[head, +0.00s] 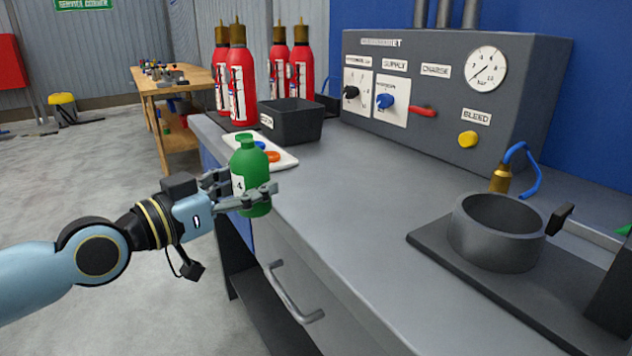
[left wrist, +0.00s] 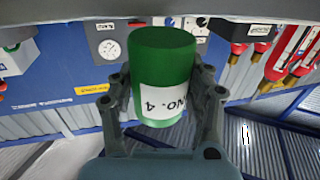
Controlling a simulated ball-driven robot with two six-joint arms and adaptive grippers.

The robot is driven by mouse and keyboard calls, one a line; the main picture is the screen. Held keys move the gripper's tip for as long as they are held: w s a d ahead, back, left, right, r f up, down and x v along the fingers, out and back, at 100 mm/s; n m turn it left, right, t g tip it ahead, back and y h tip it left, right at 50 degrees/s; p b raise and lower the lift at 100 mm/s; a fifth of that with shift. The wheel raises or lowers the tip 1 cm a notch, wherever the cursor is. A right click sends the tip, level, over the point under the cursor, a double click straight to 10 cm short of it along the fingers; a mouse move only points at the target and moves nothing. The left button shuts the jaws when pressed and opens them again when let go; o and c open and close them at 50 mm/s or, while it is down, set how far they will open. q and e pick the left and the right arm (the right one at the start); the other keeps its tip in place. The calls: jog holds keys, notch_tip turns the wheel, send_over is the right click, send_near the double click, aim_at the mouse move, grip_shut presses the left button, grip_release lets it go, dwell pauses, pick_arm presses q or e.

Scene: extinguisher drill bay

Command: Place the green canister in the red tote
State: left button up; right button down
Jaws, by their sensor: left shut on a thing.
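The green canister (head: 250,168) has a white label with a number 4. My left gripper (head: 248,190) is shut on its body and holds it upright off the front edge of the grey bench. In the left wrist view the canister (left wrist: 164,62) sits between the two fingers of the left gripper (left wrist: 160,95), its label partly showing. I cannot make out a red tote in either view. My right gripper is not in view.
The grey bench (head: 355,190) has a clear middle. On it are a black bin (head: 290,122), a white tray (head: 283,160) with coloured discs, red extinguishers (head: 242,85), a control panel (head: 430,85) and a dark round holder (head: 497,235). A wooden table (head: 170,85) stands behind.

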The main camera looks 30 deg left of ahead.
pick_arm(q)
jog(key=b+x, duration=0.1)
jog(key=x, duration=0.7)
jog(key=b+x, duration=0.1)
jog(key=x, duration=0.4)
jog(key=shift+s, duration=0.2)
jog(key=shift+f, duration=0.1)
jog(key=shift+f, duration=0.1)
jog(key=o, duration=1)
jog(key=shift+f, duration=0.1)
jog(key=o, duration=0.4)
